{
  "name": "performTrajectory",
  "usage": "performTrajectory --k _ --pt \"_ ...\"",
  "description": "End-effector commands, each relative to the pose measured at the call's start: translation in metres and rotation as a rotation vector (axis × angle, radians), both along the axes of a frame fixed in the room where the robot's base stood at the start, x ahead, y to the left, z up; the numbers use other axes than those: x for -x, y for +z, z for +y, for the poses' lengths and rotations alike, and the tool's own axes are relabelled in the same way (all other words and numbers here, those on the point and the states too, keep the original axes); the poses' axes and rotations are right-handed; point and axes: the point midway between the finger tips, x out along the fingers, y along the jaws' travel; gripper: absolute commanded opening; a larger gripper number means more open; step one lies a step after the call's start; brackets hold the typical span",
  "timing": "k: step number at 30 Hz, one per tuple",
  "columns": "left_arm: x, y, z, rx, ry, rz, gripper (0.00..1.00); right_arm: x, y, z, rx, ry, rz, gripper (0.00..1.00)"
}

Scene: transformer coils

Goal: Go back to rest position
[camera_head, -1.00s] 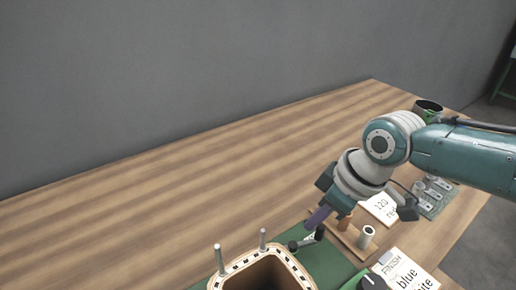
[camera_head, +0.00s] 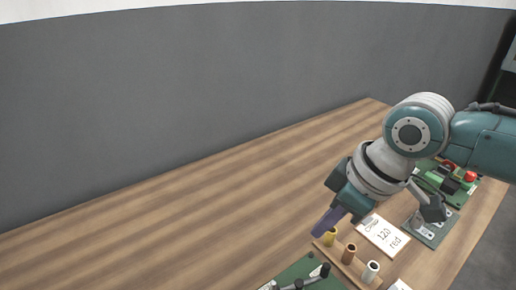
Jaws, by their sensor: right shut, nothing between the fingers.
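My right gripper (camera_head: 325,224) comes in from the right and hangs over the table, its purple fingertips together and empty. It is just above and left of a row of small spools: a yellow one (camera_head: 329,238), a brown one (camera_head: 349,254) and a white one (camera_head: 371,271). The fingertips overlap the yellow spool's area in the picture; I cannot tell whether they touch it. My left gripper is out of view.
A white card reading "120 red" (camera_head: 384,236) lies behind the spools. A green mat (camera_head: 297,271) with black-ended parts is at the bottom. A grey-green plate with metal pieces (camera_head: 428,233) and a green board with a red button (camera_head: 470,177) are at the right. The wooden table (camera_head: 180,225) is clear at left.

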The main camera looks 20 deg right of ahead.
Motion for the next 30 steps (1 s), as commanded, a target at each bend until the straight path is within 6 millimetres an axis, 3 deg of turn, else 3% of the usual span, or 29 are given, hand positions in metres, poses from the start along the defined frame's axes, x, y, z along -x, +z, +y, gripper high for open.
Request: performTrajectory --k 5,21,23,27,30 --pt "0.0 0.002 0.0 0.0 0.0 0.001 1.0 0.003 0.01 -0.001 0.001 0.001 0.001 0.0" --pt "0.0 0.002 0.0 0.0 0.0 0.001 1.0 0.007 0.008 0.003 -0.003 0.006 0.003 0.0" --pt "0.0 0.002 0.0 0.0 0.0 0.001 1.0 0.015 0.006 0.014 -0.01 0.018 0.007 0.0" --pt "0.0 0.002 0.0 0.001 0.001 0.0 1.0 0.057 0.005 0.058 -0.038 0.039 0.013 0.0" --pt "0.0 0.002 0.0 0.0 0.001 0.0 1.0 0.087 0.013 0.077 -0.047 -0.002 0.006 0.0"
